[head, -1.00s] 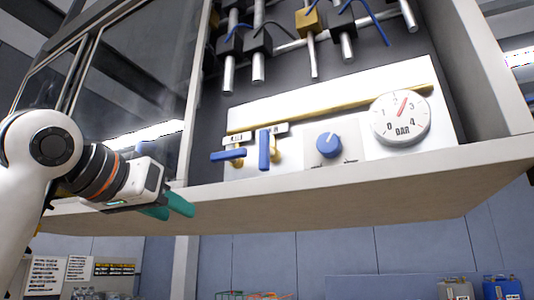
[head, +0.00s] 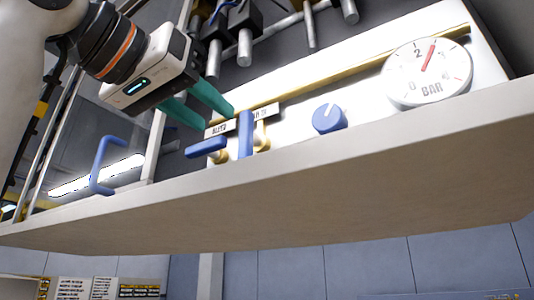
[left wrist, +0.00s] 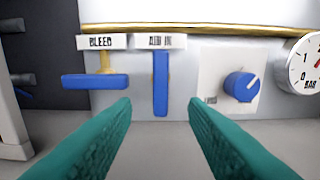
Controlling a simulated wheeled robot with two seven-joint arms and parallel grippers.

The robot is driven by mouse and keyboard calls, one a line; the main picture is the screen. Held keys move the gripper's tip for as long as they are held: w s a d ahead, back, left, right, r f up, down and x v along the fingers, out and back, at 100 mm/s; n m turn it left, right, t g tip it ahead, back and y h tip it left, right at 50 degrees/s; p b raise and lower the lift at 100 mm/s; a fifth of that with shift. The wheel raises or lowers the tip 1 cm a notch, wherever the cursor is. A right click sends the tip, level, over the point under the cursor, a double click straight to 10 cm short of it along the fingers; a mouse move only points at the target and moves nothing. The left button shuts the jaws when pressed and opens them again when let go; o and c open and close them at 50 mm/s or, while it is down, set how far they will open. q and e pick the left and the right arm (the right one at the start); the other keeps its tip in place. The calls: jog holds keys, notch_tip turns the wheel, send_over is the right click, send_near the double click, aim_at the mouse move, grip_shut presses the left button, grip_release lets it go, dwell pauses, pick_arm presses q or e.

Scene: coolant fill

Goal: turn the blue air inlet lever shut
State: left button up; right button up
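The blue air inlet lever (head: 245,133) hangs vertically below a label reading "AIR IN" on the white panel. It also shows upright in the left wrist view (left wrist: 161,83), midway between my fingertips in the picture and farther off. The blue bleed lever (head: 207,147) lies horizontal just to its left, under a "BLEED" label (left wrist: 102,42). My left gripper (head: 218,117) is open, with two teal fingers pointing at the panel near the levers. The fingers look empty, and I see no contact with either lever. My right gripper is in neither view.
A blue knob (head: 329,118) and a round BAR gauge (head: 428,72) sit right of the levers. A yellow pipe (head: 340,79) runs above them. A pale ledge (head: 330,165) runs below the panel. A blue door handle (head: 97,169) stands out at the left.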

aim_at(242, 136)
pick_arm(q)
jog(key=x, duration=0.1)
jog(key=p+x, duration=0.2)
jog(key=x, duration=0.1)
jog(key=shift+d+r, duration=0.1)
jog(key=shift+r, duration=0.2)
jog(key=p+x, duration=0.2)
jog(key=x, duration=0.3)
jog(key=shift+w+f, duration=0.1)
jog(key=shift+w, duration=0.05)
jog(key=shift+w+d+f, duration=0.1)
jog(key=shift+w+d, duration=0.25)
jog(key=shift+w, duration=0.05)
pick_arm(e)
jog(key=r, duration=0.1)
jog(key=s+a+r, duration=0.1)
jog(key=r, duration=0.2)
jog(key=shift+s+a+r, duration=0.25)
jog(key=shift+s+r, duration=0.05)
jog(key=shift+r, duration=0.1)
pick_arm(q)
jog(key=shift+c, duration=0.3)
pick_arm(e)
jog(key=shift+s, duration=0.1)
pick_arm(q)
grip_shut()
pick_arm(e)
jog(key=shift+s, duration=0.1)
